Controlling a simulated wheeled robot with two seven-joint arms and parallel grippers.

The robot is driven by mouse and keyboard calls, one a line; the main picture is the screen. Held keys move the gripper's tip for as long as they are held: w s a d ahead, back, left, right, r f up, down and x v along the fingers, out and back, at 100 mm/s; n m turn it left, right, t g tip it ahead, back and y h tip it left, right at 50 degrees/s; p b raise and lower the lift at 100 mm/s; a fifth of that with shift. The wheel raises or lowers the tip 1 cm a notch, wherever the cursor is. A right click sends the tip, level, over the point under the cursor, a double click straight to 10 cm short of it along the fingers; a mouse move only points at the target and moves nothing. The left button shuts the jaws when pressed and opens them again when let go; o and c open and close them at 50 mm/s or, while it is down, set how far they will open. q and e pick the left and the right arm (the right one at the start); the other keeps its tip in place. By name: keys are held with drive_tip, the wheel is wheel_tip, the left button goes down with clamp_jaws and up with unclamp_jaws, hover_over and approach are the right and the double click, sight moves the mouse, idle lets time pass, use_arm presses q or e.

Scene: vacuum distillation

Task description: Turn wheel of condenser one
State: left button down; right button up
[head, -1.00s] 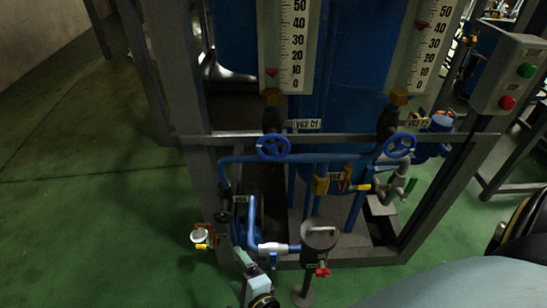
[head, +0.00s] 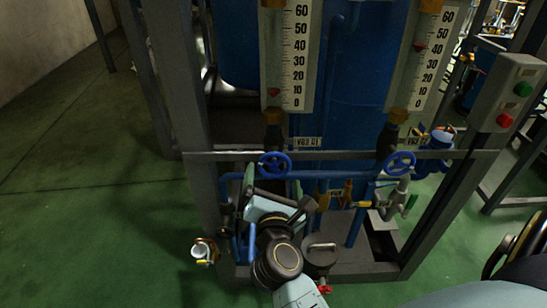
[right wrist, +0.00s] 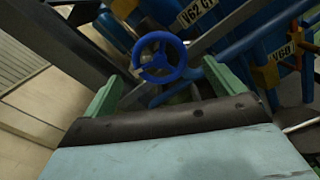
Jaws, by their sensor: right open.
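A blue handwheel (head: 275,164) sits on the left valve, under the left gauge and beside a label (head: 307,142) that reads V62 C1. In the right wrist view the wheel (right wrist: 159,57) appears ahead, between the two green fingers. My right gripper (head: 273,188) is open and empty, just below the wheel in the head view, with its fingers pointing up toward it. I see no clear contact; a small gap seems to remain. A second blue handwheel (head: 400,162) sits on the right valve. My left gripper is not in view.
A grey metal frame bar (head: 340,154) runs behind the wheels. Blue pipes and a yellow-handled valve (head: 347,193) stand to the right of my gripper. A round grey device (head: 320,250) with a red tap is beside my right wrist. Green floor (head: 110,230) is open at left.

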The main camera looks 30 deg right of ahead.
sight(274, 168)
drive_tip(key=x, duration=0.6)
drive_tip(key=shift+p, duration=0.3)
drive_tip(key=shift+w+d, duration=0.25)
drive_tip(key=shift+w, duration=0.25)
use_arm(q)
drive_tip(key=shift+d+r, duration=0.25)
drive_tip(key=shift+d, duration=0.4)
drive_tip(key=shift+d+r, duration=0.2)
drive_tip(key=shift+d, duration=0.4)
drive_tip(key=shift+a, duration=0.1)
use_arm(e)
drive_tip(key=shift+c, duration=0.7)
drive_tip(key=c, duration=0.8)
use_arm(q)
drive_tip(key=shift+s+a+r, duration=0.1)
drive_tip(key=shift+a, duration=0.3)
use_arm(e)
drive_tip(key=shift+c, duration=0.2)
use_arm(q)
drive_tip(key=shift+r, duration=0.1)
